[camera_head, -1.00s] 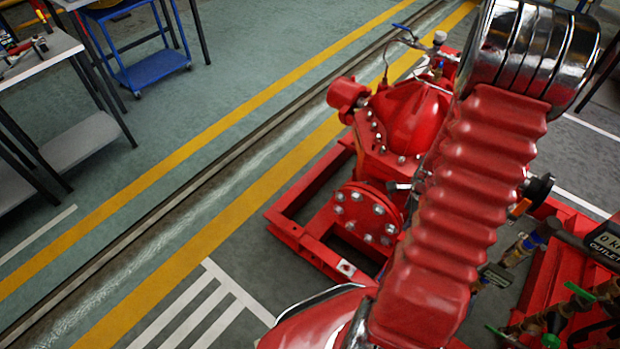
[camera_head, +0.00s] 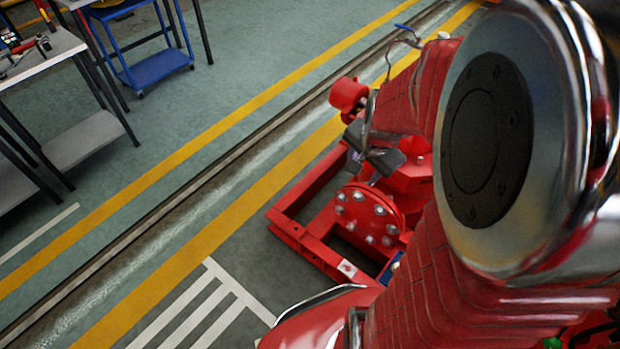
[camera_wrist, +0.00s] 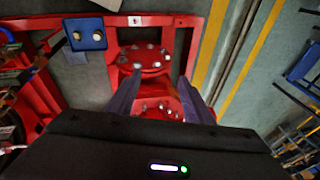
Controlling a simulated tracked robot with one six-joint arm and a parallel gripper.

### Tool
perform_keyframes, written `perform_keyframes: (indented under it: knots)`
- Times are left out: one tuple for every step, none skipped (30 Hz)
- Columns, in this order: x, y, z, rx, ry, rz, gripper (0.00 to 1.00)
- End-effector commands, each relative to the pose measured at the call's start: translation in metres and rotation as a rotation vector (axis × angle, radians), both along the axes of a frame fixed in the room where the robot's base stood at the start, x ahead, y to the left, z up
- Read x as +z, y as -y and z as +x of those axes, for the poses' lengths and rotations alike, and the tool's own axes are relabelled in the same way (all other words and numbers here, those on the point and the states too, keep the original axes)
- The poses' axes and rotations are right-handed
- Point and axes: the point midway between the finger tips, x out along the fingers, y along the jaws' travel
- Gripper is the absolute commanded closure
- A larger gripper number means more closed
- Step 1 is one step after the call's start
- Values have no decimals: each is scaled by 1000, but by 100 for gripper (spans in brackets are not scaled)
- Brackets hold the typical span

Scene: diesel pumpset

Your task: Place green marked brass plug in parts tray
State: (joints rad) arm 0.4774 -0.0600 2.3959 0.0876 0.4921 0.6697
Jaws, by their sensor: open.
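My gripper (camera_wrist: 158,92) is open and empty in the wrist view, its two dark fingers spread above the red flanges of the pumpset. It also shows in the head view (camera_head: 378,152), above and behind the round bolted flange. A small blue tray-like piece (camera_wrist: 85,26) sits on the red frame at the upper left of the wrist view, apart from the fingers. Two small round pieces (camera_wrist: 97,36) are on it; I cannot make out a green mark on either. I cannot identify the green marked brass plug in either view.
The red pumpset has a bolted flange (camera_head: 366,212) and an open base frame (camera_head: 290,230). A workbench (camera_head: 45,60) with tools and a blue trolley (camera_head: 150,72) stand at upper left. The floor between is clear. My arm hides the right side.

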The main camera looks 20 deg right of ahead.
Motion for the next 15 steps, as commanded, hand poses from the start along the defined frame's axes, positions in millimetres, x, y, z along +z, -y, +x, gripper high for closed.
perform_keyframes:
  knots:
    - [10,-10,1,49,8,-14,53]
    - [15,-15,1,78,9,-21,53]
    - [22,-22,0,115,12,-33,53]
    - [26,-27,0,144,14,-39,53]
    - [31,-32,-1,173,15,-48,53]
    - [37,-39,-2,211,18,-59,53]
    - [42,-44,-3,240,20,-67,53]
    - [47,-49,-4,268,23,-75,53]
    - [53,-56,-5,306,26,-86,53]
    - [57,-61,-7,334,27,-95,53]
    - [61,-66,-8,362,29,-103,53]
    - [67,-72,-10,400,32,-115,53]
    - [71,-77,-12,427,35,-123,53]
    - [75,-82,-14,456,35,-131,53]
    - [80,-88,-16,492,40,-143,53]
